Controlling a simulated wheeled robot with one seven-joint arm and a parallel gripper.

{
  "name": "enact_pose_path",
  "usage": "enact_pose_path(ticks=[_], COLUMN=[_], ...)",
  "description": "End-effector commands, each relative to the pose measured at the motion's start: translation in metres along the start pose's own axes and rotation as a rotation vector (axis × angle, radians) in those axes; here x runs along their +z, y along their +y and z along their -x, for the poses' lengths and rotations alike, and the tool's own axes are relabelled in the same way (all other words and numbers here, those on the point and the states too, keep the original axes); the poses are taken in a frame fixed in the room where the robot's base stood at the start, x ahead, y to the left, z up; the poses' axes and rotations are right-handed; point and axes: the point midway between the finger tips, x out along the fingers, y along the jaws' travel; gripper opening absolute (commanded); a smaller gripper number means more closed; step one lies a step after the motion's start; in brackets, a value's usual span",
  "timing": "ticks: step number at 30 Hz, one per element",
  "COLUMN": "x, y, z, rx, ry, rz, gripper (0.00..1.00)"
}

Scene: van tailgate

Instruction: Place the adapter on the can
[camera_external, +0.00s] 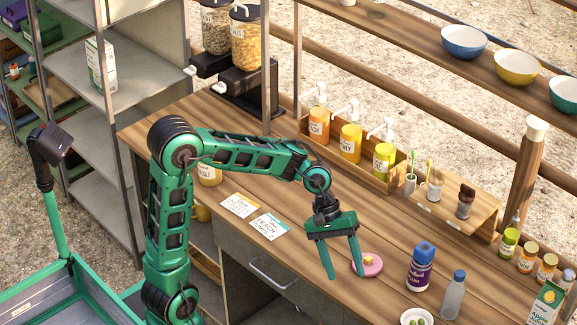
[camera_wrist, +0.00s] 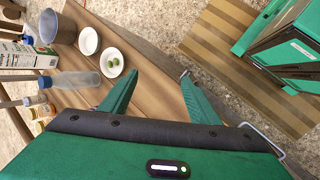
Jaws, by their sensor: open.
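My gripper (camera_external: 345,276) is open, fingers pointing down over the front part of the wooden counter, with nothing between them. Its spread fingers also show in the wrist view (camera_wrist: 159,75). A purple can-like container with a blue top (camera_external: 419,268) stands upright on the counter, right of my gripper. A pink disc (camera_external: 373,268) with a small yellow piece on it lies just behind and beside the right finger. I cannot tell which thing is the adapter. The purple container and the pink disc are not clearly visible in the wrist view.
A clear bottle (camera_external: 453,296) and a white plate with green fruits (camera_wrist: 112,62) stand at the counter's right. Pump bottles (camera_external: 351,142) sit in a wooden box at the back. Two cards (camera_external: 269,225) lie left of my gripper. Some counter between is bare.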

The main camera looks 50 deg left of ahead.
Motion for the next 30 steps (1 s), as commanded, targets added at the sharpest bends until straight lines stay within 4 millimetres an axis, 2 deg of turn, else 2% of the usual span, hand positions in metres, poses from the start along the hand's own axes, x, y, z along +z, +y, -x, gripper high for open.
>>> enact_pose_path(ticks=[1, 5, 9, 15, 18, 23, 30], x=[0.017, 0.049, 0.081, 0.116, 0.126, 0.133, 0.133], y=[-0.014, -0.059, -0.112, -0.183, -0.207, -0.226, -0.227], z=[0.002, 0.007, 0.014, 0.024, 0.027, 0.029, 0.03], rx=[-0.043, -0.163, -0.292, -0.444, -0.49, -0.525, -0.529], ry=[0.026, 0.07, 0.088, 0.067, 0.048, 0.029, 0.027], rz=[-0.084, -0.31, -0.54, -0.813, -0.9, -0.966, -0.973], gripper=[0.56, 0.56, 0.56, 0.56, 0.56, 0.56, 0.56])
